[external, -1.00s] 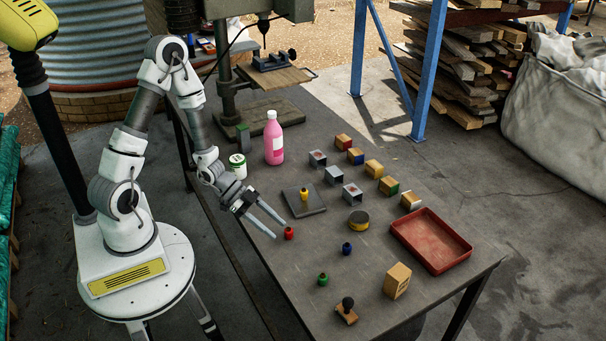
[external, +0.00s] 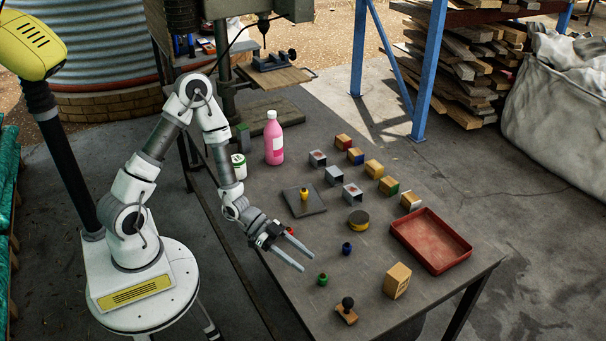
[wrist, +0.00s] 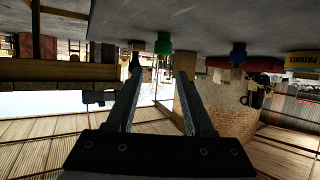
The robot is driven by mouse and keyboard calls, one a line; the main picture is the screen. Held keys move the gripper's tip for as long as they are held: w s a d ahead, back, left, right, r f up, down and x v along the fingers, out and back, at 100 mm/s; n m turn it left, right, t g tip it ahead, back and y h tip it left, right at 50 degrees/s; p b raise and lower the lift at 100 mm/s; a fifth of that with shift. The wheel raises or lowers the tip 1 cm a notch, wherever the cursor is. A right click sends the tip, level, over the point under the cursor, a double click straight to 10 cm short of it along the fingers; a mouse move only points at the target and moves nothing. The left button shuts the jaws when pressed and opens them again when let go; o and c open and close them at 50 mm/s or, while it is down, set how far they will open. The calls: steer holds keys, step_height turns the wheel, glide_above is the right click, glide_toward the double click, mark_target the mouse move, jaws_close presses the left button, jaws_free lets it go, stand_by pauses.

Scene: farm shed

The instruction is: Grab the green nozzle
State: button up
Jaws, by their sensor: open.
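The green nozzle (external: 322,280) stands on the grey table near its front edge in the external view. In the wrist view the green nozzle (wrist: 163,43) shows upside down, beyond the fingertips and between their lines. My gripper (external: 306,259) is open and empty, just up and left of the green nozzle and apart from it. In the wrist view its two fingers (wrist: 158,72) are spread with nothing between them. The blue nozzle (external: 346,249) stands to the right of my gripper. A red nozzle (external: 290,231) is partly hidden behind my gripper.
A wooden stamp (external: 347,311) with a dark knob lies near the green nozzle. A cardboard box (external: 397,281) and a red tray (external: 396,223) are to the right. A yellow nozzle (external: 304,195) stands on a dark plate (external: 292,209). A pink bottle (external: 274,143) stands farther back.

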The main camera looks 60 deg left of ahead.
mark_target(322, 274)
steer(key=x, duration=0.2)
steer(key=shift+w+d+f, duration=0.15)
steer(key=shift+d+f, duration=0.05)
steer(key=shift+d, duration=0.05)
steer(key=b+x, duration=0.2)
steer(key=x, duration=0.3)
steer(key=shift+w+a+f, duration=0.1)
steer(key=shift+w, duration=0.1)
jaws_close()
